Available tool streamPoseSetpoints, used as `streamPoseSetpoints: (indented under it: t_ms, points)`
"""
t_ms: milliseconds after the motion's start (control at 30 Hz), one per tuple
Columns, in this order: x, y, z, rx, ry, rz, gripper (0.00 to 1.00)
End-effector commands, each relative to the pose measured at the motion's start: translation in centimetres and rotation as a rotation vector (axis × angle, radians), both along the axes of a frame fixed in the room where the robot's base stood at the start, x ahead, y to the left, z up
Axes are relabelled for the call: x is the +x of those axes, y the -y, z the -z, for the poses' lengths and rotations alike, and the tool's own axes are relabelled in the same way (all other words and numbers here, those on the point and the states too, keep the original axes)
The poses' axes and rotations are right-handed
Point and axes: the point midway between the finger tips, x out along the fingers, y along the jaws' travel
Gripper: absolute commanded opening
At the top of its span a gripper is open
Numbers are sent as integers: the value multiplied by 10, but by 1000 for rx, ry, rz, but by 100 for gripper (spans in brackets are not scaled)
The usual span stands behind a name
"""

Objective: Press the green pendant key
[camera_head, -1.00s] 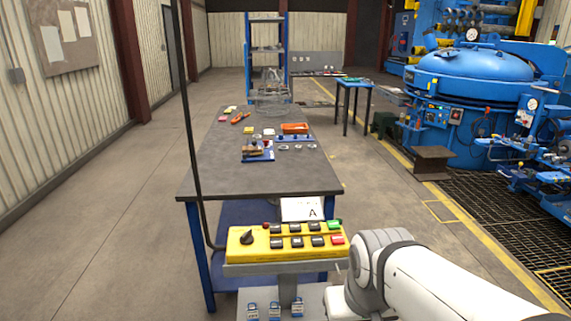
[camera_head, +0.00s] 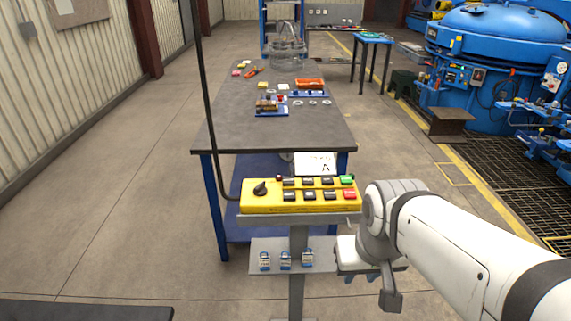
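The yellow pendant box (camera_head: 249,206) lies on a grey stand, with a black rotary knob at its left and two rows of mostly black keys. The green key (camera_head: 347,180) is at the right end of the back row. A red key (camera_head: 350,194) is just in front of it. A small red lamp or button (camera_head: 279,178) is at the back left. My gripper (camera_head: 372,280) is below and right of the pendant, partly hidden by my wrist. It looks clear of the keys, and its finger opening is not readable.
A white card (camera_head: 315,163) stands behind the pendant. Several small padlocks (camera_head: 285,260) hang on the stand's lower plate. A black cable (camera_head: 207,110) runs up at the left. The long grey table (camera_head: 235,137) behind holds small parts. Open floor lies to the left.

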Motion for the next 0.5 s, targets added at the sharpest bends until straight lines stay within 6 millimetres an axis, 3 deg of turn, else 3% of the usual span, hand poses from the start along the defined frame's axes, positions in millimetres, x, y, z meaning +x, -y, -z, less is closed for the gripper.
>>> streamPoseSetpoints:
  t_ms: [333, 500]
  points:
    - [0, 0, 0, 0, 0, 0, 0]
    - [0, 0, 0, 0, 0, 0, 0]
